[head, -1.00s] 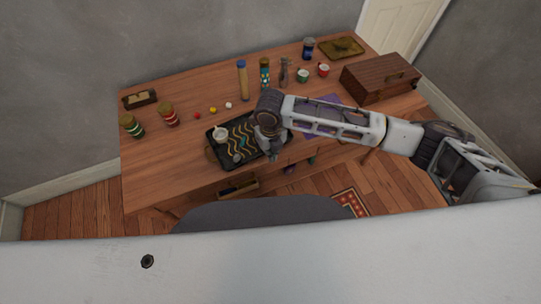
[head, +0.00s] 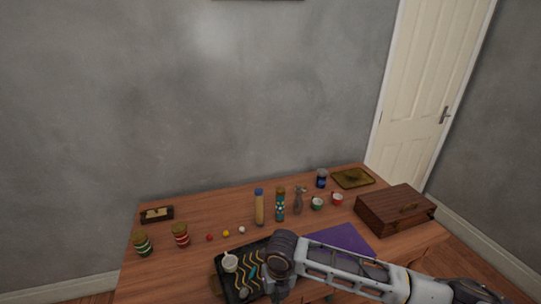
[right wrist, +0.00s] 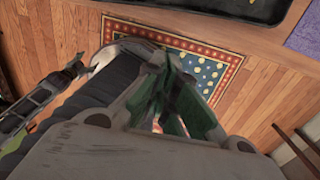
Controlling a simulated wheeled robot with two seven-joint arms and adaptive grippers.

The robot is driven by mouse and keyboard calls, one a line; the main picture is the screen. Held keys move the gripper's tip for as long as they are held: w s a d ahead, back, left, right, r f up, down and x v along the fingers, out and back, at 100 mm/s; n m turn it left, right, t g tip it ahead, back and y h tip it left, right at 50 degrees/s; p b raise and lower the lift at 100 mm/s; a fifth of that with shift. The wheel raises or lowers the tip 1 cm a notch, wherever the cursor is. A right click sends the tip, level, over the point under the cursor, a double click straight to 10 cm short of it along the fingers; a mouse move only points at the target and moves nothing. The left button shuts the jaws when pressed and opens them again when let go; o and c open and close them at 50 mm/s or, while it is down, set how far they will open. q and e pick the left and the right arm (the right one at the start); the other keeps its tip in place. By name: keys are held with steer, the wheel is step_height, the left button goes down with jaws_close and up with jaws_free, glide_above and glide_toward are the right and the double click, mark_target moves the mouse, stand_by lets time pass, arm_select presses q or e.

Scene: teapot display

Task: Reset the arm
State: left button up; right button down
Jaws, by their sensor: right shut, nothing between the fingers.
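My right arm reaches in from the right in the head view. Its wrist hangs over the right side of the black tray (head: 226,284), which has wavy gold lines. My right gripper (right wrist: 172,118) shows in the right wrist view with its green-tinted fingers drawn together and nothing between them. It points down past the table's front edge, over the floor and a patterned rug (right wrist: 205,72). A white cup (head: 230,263) stands on the tray.
On the wooden table stand two jars (head: 181,235), a tall bottle (head: 259,208), small cups (head: 337,199), a wooden chest (head: 396,209) and a gold tray (head: 352,178). A purple cloth (head: 340,238) lies right of the black tray. The table's front left is bare.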

steer(key=s+a+r+m+t+y, duration=0.1)
steer(key=s+a+r+m+y, duration=0.25)
steer(key=a+m, duration=0.45)
steer(key=s+d+f+m+t+h, duration=0.15)
steer(key=s+d+m, duration=0.25)
steer(key=d+m, duration=1.05)
steer(key=s+d+f+m+t+h, duration=0.1)
steer(key=s+d+f+m+h, duration=0.15)
steer(key=d+m, duration=1.2)
steer(key=s+f+g, duration=0.1)
steer(key=s+f, duration=0.1)
steer(key=f, duration=1.5)
steer(key=s+f+g, duration=0.1)
steer(key=s+f, duration=0.1)
steer(key=f, duration=1.4)
steer(key=s+d+f, duration=0.2)
steer(key=s+f, duration=0.7)
steer(key=s, duration=0.1)
steer(key=s+d+f, duration=0.2)
steer(key=s+f, duration=0.8)
steer(key=s, duration=0.1)
steer(key=shift+s+f+g, duration=0.15)
steer(key=shift+s+g, duration=0.15)
steer(key=shift+g, duration=0.05)
